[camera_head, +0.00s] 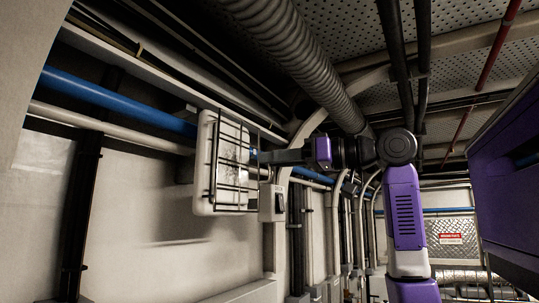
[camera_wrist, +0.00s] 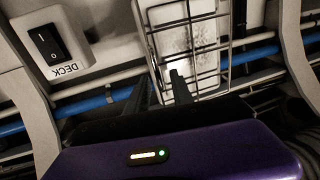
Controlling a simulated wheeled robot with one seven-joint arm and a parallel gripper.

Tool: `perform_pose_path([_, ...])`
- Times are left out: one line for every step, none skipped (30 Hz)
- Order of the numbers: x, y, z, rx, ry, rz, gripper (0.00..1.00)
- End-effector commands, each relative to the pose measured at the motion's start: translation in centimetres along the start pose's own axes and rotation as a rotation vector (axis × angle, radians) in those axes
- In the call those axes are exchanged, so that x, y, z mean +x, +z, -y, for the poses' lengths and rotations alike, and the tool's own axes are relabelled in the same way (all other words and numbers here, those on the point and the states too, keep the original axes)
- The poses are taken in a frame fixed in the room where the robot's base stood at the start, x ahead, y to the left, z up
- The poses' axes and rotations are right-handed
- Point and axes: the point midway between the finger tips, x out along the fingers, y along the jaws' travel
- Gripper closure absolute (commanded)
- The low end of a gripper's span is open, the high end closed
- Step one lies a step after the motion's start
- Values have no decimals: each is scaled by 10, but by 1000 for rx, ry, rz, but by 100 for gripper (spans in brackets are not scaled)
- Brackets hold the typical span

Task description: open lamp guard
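The lamp is a pale rectangular wall box (camera_head: 205,170) with a dark wire guard (camera_head: 232,172) over its front. The guard appears closed against the lamp. In the wrist view the wire guard (camera_wrist: 187,14) fills the upper middle, with a bright lamp face behind it. My gripper (camera_head: 254,157) is at the guard's right side in the head view. In the wrist view my gripper (camera_wrist: 160,80) shows two dark fingers set apart, near the guard's lower left edge. I see nothing clearly held between them; whether a finger touches the wire cannot be told.
A switch box (camera_head: 272,202) sits just right of the lamp; its switch marked DECK (camera_wrist: 45,42) shows in the wrist view. A blue pipe (camera_head: 115,97) runs along the wall behind. A large ribbed duct (camera_head: 300,55) passes overhead. A purple cabinet (camera_head: 505,170) stands at right.

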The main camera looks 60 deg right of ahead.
Motion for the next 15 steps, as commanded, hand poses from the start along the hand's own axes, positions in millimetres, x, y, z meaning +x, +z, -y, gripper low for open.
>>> perform_pose_path([5, -1, 0, 1, -1, 1, 72])
perform_pose_path([7, -1, 0, 1, -1, 1, 72])
perform_pose_path([9, 0, 0, 1, -1, 0, 72])
perform_pose_path([10, 0, 0, 1, 0, 0, 72])
perform_pose_path([11, 0, 0, 0, 0, 0, 72])
perform_pose_path([12, 0, 0, 0, 0, 0, 72])
perform_pose_path([12, 0, 0, 0, 0, -1, 72])
perform_pose_path([12, 0, 0, 0, 0, -1, 72])
perform_pose_path([12, 0, 0, 0, 0, -1, 72])
perform_pose_path([12, 0, 0, 0, 0, -1, 72])
perform_pose_path([12, 0, 0, 0, 0, -1, 72])
perform_pose_path([12, 0, 0, 0, 0, -1, 72])
perform_pose_path([12, 0, 0, 0, 0, -1, 74])
perform_pose_path([12, 0, 0, 0, 0, -1, 80])
perform_pose_path([12, 0, 0, 0, 0, -1, 88])
